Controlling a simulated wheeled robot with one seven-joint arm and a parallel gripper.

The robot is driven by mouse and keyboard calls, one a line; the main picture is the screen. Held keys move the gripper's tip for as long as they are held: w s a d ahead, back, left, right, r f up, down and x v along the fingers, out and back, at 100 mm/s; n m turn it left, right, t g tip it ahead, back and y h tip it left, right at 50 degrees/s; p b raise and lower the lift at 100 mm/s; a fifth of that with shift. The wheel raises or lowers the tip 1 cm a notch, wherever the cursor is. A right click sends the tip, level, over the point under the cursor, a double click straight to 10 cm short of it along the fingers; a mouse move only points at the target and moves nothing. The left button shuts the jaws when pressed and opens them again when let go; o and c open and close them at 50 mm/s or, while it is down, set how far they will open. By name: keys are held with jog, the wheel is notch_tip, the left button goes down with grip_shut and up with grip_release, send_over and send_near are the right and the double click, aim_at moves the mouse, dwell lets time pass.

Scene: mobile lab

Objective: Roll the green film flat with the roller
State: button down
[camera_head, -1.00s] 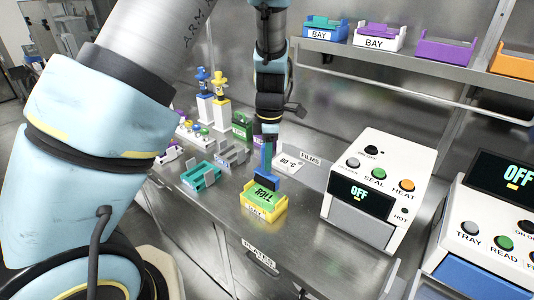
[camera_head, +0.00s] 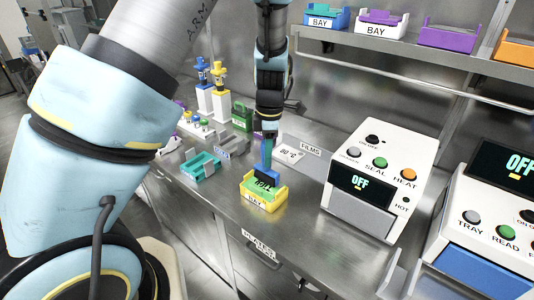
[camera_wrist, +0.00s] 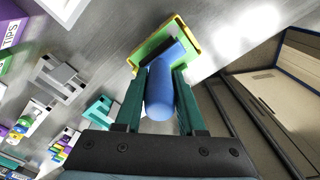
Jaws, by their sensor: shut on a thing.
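My gripper (camera_head: 269,142) is shut on the blue handle of the roller (camera_head: 266,155). In the wrist view the roller (camera_wrist: 163,88) stands between the two green fingers, with its dark roller head at the green film. The green film (camera_head: 262,187) lies on a plate in the yellow bay (camera_head: 262,205) on the steel bench. The film (camera_wrist: 158,42) also shows in the wrist view, partly covered by the roller. The roller head is over the film's far side in the head view; I cannot tell whether it presses on it.
A white sealer (camera_head: 379,180) reading OFF stands right of the bay, and another white machine (camera_head: 490,225) beyond it. Teal (camera_head: 201,165) and grey (camera_head: 232,146) holders stand to the left. A shelf (camera_head: 400,60) with bays hangs behind. The bench front is clear.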

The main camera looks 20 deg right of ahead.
jog(key=shift+f, duration=0.4)
dwell(0.8)
jog(key=shift+w+d+p, duration=0.35)
jog(key=shift+d+p, duration=0.25)
jog(key=shift+d, duration=0.05)
dwell(0.5)
jog(key=shift+d, duration=0.15)
dwell(0.3)
jog(key=shift+s+a, duration=0.3)
jog(key=shift+a, duration=0.35)
jog(key=shift+a, duration=0.15)
jog(key=shift+s+a+p, duration=0.3)
jog(key=shift+a+p, duration=0.05)
jog(key=shift+a, duration=0.1)
